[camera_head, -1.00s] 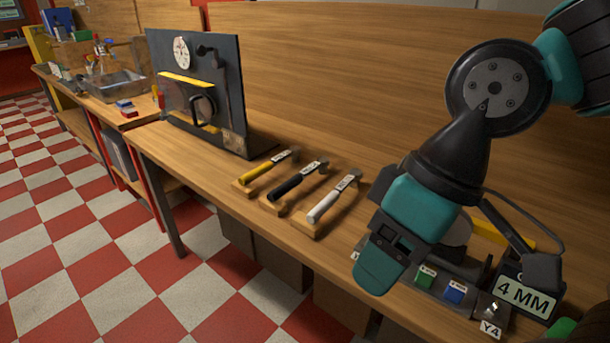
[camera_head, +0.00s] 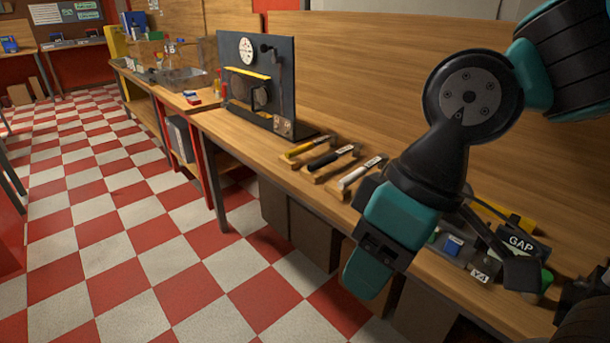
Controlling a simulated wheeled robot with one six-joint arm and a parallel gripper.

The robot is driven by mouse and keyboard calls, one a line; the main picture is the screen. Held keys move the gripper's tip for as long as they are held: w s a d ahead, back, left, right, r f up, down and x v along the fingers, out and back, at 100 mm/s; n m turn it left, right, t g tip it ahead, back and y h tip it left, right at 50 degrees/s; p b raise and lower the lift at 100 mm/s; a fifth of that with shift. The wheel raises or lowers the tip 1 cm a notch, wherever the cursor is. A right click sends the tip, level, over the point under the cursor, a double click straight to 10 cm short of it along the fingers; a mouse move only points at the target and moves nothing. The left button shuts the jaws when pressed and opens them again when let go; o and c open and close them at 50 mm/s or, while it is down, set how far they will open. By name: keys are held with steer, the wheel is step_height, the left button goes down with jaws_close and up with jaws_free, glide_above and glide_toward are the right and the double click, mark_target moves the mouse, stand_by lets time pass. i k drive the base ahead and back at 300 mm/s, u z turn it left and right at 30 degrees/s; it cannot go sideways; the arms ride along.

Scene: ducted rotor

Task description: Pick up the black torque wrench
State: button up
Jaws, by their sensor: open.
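The black torque wrench (camera_head: 328,158) lies on a small wooden rest on the workbench, between a yellow-handled one (camera_head: 305,146) and a white-handled one (camera_head: 358,174). All three lie side by side at a slant. My gripper (camera_head: 372,262) hangs in front of the bench edge, to the right of and lower in the picture than the black wrench, and apart from it. It holds nothing that I can see. Its fingertips are seen from one side, so the gap between them is not clear.
A dark upright panel (camera_head: 285,80) with a gauge and handle stands left of the wrenches. Right of them, partly behind my arm, are a block marked GAP (camera_head: 520,243) and small coloured blocks. A metal tray (camera_head: 182,78) sits farther back. The checkered floor (camera_head: 150,240) is clear.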

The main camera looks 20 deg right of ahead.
mark_target(356, 147)
steer(key=u, duration=0.3)
steer(key=k, duration=0.7)
steer(key=u, duration=0.7)
steer(key=i, duration=1.3)
steer(key=z, duration=0.4)
steer(key=i, duration=0.7)
steer(key=z, duration=1.35)
steer(key=i, duration=0.65)
steer(key=z, duration=0.65)
